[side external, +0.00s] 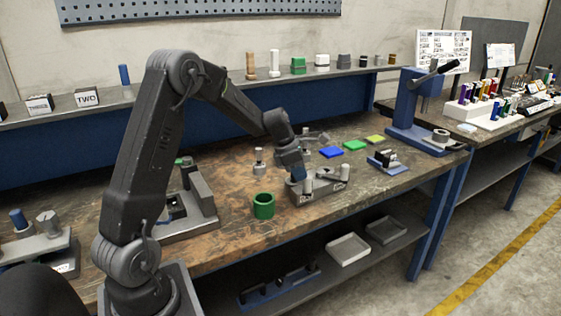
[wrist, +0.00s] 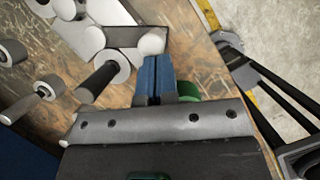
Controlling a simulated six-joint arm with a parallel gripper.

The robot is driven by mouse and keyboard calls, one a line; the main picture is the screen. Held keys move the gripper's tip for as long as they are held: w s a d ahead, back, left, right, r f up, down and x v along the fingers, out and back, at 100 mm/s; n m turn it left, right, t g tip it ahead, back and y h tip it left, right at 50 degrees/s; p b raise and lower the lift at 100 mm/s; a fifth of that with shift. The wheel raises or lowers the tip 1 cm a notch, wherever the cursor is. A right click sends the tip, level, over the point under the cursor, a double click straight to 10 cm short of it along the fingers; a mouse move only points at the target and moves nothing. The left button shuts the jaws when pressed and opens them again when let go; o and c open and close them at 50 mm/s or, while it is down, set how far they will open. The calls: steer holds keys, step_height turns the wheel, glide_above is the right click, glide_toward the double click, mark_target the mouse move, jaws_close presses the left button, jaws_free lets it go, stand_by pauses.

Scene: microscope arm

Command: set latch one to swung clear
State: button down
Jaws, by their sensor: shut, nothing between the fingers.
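My gripper (side external: 298,174) is shut and empty, its blue fingertips pointing down at a grey latch fixture (side external: 325,191) on the bench. In the wrist view my shut gripper (wrist: 154,62) is just beside a pale round knob (wrist: 153,40) at the end of a grey bar (wrist: 122,37). I cannot tell whether the fingertips touch the knob. A dark handle (wrist: 97,80) rises from a pale round base near it. The fixture carries pale upright cylinders, one of them on the right (side external: 344,173). Small labels on its front are unreadable, so I cannot tell which latch is latch one.
A green cup (side external: 264,205) stands left of the fixture, close to the bench's front edge; it partly shows in the wrist view (wrist: 187,89). Metal posts (side external: 259,160) stand behind. A blue press (side external: 412,110) stands at right.

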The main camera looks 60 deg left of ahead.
steer(key=shift+s+f, duration=0.1)
steer(key=shift+f, duration=0.1)
steer(key=s+a+r, duration=0.3)
steer(key=s+r, duration=0.3)
steer(key=r, duration=0.3)
steer(key=shift+s+a+r, duration=0.25)
steer(key=shift+s+r, duration=0.1)
